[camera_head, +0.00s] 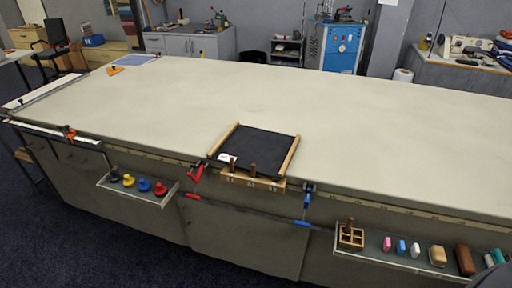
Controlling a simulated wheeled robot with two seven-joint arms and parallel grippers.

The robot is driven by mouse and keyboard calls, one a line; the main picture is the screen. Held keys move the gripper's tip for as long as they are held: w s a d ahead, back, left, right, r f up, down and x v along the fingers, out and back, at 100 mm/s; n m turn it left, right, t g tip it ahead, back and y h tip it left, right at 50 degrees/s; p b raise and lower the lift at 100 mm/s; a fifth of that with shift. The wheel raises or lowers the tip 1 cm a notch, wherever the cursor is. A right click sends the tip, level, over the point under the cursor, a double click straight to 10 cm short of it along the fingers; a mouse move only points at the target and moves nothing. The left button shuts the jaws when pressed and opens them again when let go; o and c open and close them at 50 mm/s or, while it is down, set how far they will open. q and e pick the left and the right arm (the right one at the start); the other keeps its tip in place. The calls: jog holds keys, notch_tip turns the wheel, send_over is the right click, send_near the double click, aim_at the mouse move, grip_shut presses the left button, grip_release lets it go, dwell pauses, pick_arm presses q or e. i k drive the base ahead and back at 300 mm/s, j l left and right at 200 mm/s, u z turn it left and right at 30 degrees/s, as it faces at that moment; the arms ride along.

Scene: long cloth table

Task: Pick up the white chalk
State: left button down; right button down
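A small white block (415,250), which looks like the white chalk, stands on the shelf at the table's front right, in the head view. A blue piece (400,247) and a pink piece (387,243) stand to its left. A tan block (437,255) is to its right. Neither of my grippers shows. A dark shape at the bottom right corner may be part of my own arm.
The shelf (375,257) also holds a wooden caddy (350,237) and a brown block (464,259). A dark board (255,146) with wooden rails lies at the table's front edge, near red and blue clamps. The cloth tabletop (400,130) is mostly clear.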

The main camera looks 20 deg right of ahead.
aim_at(414, 251)
jog(key=z, duration=1.95)
